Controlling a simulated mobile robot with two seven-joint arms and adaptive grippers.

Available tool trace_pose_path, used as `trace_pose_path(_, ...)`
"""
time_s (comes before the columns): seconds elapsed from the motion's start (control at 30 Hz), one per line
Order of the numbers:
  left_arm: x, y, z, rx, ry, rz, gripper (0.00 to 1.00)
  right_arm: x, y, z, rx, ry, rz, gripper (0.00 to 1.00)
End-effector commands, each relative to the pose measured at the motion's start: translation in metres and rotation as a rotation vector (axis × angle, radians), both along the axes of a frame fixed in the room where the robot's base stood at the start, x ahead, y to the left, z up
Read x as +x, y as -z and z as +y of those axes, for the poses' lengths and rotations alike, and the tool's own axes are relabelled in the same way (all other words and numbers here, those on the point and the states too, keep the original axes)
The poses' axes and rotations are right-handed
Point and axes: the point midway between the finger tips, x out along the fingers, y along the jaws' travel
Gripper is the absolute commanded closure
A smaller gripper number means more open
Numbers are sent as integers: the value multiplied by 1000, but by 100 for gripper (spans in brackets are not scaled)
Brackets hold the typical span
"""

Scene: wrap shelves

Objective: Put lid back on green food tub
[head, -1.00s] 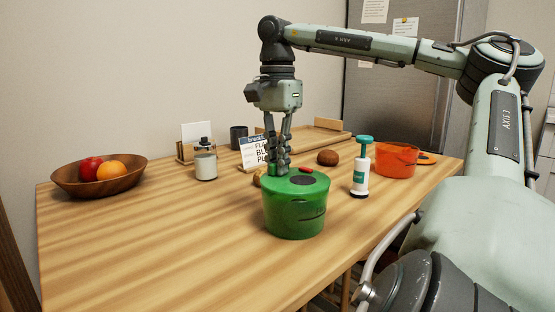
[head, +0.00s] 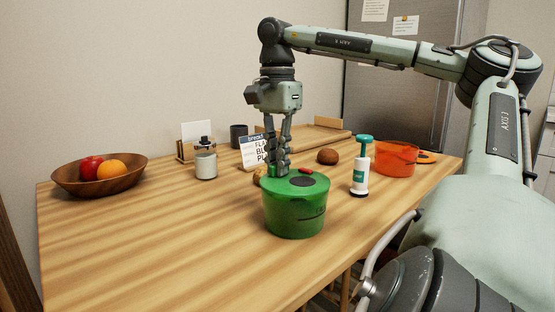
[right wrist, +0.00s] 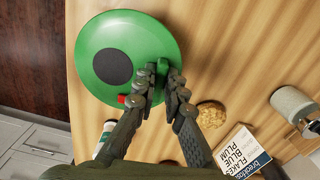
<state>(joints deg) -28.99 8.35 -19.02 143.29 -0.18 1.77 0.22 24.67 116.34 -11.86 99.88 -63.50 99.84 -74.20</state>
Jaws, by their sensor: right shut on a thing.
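The green food tub (head: 294,220) stands upright on the wooden table, near its front edge. Its round green lid (head: 318,187), with a dark disc and a small red tab, lies across the top of the tub. I cannot tell whether it is fully seated. My right gripper (head: 279,172) points down at the lid's far left edge, shut on a green grip of the lid. In the right wrist view, the fingers (right wrist: 163,90) close around that grip on the lid (right wrist: 150,40), beside the red tab. The lid hides the tub there. My left gripper is not in view.
A white pump bottle with a green top (head: 361,170) and an orange-red bowl (head: 396,160) stand right of the tub. A wooden fruit bowl (head: 70,182) and a jar (head: 205,166) stand left. A text card (head: 250,153) is behind the gripper. The front left table is clear.

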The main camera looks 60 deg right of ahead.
Motion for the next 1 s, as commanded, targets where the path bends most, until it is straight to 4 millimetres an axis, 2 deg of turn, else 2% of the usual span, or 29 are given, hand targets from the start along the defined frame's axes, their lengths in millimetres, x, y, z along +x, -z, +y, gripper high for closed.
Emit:
trace_pose_path(0.9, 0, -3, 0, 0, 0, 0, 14, 0, 0, 0, -1, 0, -1, 100)
trace_pose_path(0.93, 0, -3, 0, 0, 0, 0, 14, 0, 0, 0, -1, 0, -1, 87)
trace_pose_path(1.0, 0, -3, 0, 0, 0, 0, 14, 0, 0, 0, -1, 0, -1, 79)
